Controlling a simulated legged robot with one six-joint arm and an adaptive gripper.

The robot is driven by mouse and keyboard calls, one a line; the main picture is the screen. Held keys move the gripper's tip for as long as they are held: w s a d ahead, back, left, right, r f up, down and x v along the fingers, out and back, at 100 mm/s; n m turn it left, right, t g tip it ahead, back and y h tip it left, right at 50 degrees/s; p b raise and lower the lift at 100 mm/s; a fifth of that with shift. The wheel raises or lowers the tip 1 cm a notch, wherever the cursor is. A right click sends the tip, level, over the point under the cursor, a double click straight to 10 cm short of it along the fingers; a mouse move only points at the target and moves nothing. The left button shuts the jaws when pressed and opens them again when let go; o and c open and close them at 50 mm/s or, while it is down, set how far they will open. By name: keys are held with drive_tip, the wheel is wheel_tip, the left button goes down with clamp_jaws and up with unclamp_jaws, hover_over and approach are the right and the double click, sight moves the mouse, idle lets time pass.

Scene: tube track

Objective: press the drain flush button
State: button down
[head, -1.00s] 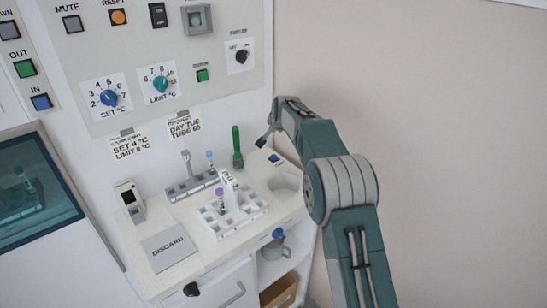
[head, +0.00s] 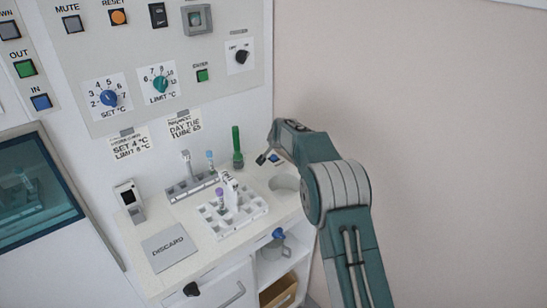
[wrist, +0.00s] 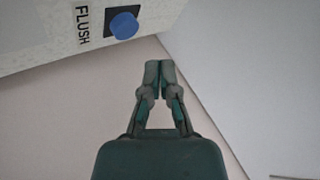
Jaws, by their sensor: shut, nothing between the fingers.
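The flush button is a round blue button (wrist: 124,25) on a dark square plate, with the label FLUSH (wrist: 83,25) beside it in the wrist view. In the head view the small blue button (head: 275,159) is at the back right of the white counter, near the round basin. My gripper (wrist: 159,66) is shut and empty. In the wrist view its fingertips are below and to the right of the button, apart from it in the picture. In the head view my gripper (head: 261,159) is just left of the button, above the counter; the exact gap cannot be told.
A round basin (head: 285,183) is in the counter in front of the button. A green-handled tool (head: 237,147) stands to the left. A white tube rack (head: 212,222) and a grey rack (head: 178,191) are further left. A plain wall is on the right.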

sight(274, 157)
drive_tip(key=shift+f, duration=1.25)
idle(0.5)
drive_tip(key=shift+f, duration=0.3)
drive_tip(key=shift+f, duration=0.5)
idle(0.6)
drive_tip(key=shift+r, duration=0.9)
drive_tip(key=shift+r, duration=2.5)
drive_tip(key=shift+r, duration=0.1)
